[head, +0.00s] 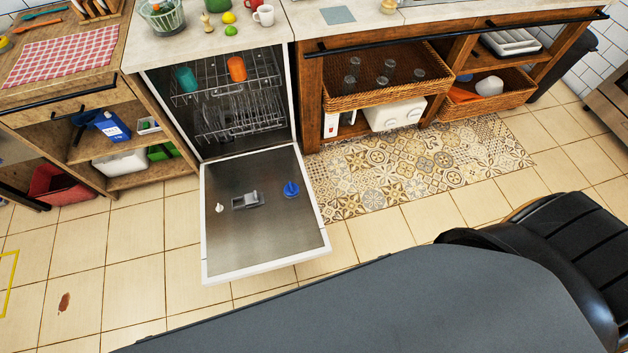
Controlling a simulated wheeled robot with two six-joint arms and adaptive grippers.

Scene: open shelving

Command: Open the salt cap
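The dishwasher stands open, with its door (265,250) folded down flat over the floor tiles. On the door's inner face are a blue piece with a raised tip (291,189), a grey dispenser (248,200) and a small white piece (219,208). I cannot tell for sure which part is the salt cap; the tub floor is dark and partly hidden by the racks. The upper rack (215,90) holds a teal cup (186,79) and an orange cup (236,69). Neither of my grippers is in view.
A dark grey surface (400,300) fills the lower front. Black chairs (560,240) stand at the right. A patterned rug (420,165) lies right of the door. Open shelves (105,140) are at the left, wicker baskets (385,90) at the right. Tiles left of the door are mostly clear.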

